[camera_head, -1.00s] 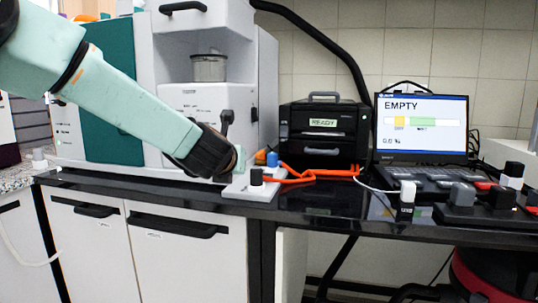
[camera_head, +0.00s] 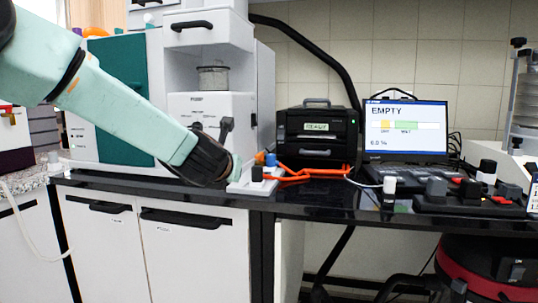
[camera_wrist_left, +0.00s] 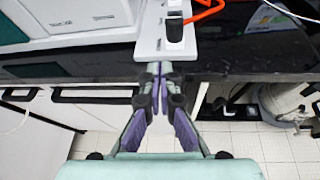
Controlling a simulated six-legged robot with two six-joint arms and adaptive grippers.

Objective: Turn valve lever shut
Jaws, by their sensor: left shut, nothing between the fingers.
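A black lever-like part (camera_head: 226,126) sticks out from the front of the white and teal machine (camera_head: 211,110); I take it for the valve lever, but cannot be sure. My left gripper (camera_wrist_left: 153,72) is shut and empty, its fingertips at the near end of a white plate (camera_wrist_left: 149,48) on the bench edge. Whether they touch it I cannot tell. The plate carries a black knob (camera_wrist_left: 174,32) and a blue part (camera_head: 271,159). In the head view my left wrist covers most of the gripper, below the lever. My right gripper is not in view.
Orange tubing (camera_head: 306,175) runs from the plate towards a black box (camera_head: 317,137). White cupboards (camera_head: 195,255) lie below the bench edge. A red and black vacuum (camera_head: 480,268) stands at lower right.

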